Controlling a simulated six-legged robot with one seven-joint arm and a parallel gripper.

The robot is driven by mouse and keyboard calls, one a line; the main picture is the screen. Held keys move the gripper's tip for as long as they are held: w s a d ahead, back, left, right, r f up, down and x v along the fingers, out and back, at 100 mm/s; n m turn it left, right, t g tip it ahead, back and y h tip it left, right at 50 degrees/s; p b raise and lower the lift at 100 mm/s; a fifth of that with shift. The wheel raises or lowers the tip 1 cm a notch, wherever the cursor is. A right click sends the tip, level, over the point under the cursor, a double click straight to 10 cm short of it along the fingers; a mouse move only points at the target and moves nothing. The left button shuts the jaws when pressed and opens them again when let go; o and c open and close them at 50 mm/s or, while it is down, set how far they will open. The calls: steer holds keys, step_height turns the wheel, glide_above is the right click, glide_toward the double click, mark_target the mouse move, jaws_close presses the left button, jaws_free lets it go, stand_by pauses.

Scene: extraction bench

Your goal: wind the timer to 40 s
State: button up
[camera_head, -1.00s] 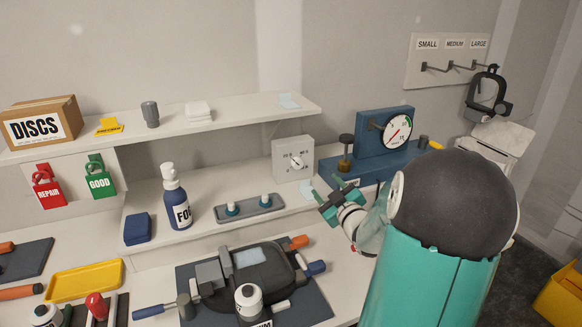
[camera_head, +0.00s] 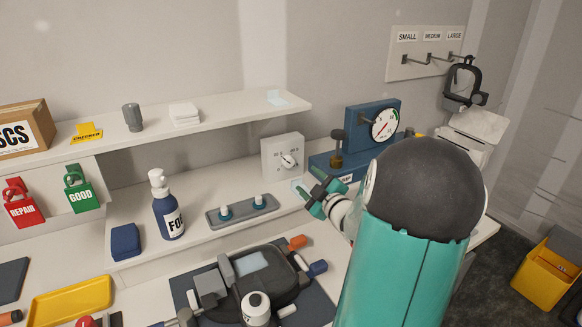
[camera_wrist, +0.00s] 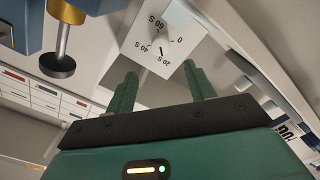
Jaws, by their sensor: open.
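The timer (camera_head: 283,156) is a white square box with a small dial, standing at the back of the bench under the right end of the shelf. In the wrist view the timer face (camera_wrist: 152,22) appears upside down and tilted, with marks 0, 20 S, 40 S and 60 S around a central knob (camera_wrist: 163,42). I cannot tell exactly where the knob points. My gripper (camera_head: 321,197) is in front of the timer and to its right, apart from it. In the wrist view its two green fingers (camera_wrist: 162,78) are spread and empty, with the timer beyond them.
A blue gauge stand (camera_head: 326,168) with a dial and plunger is close to the right of the timer. A grey tray (camera_head: 240,213) with two blue-ringed pieces and a dark blue bottle (camera_head: 168,208) stand left of my gripper. The shelf (camera_head: 220,119) overhangs behind.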

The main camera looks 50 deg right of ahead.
mark_target(290, 164)
steer(key=x, duration=0.9)
steer(key=shift+w+f, duration=0.1)
steer(key=shift+w, duration=0.3)
steer(key=c, duration=1)
steer(key=shift+o, duration=0.2)
steer(key=o, duration=1)
steer(key=shift+c, duration=0.2)
steer(key=shift+s, duration=0.1)
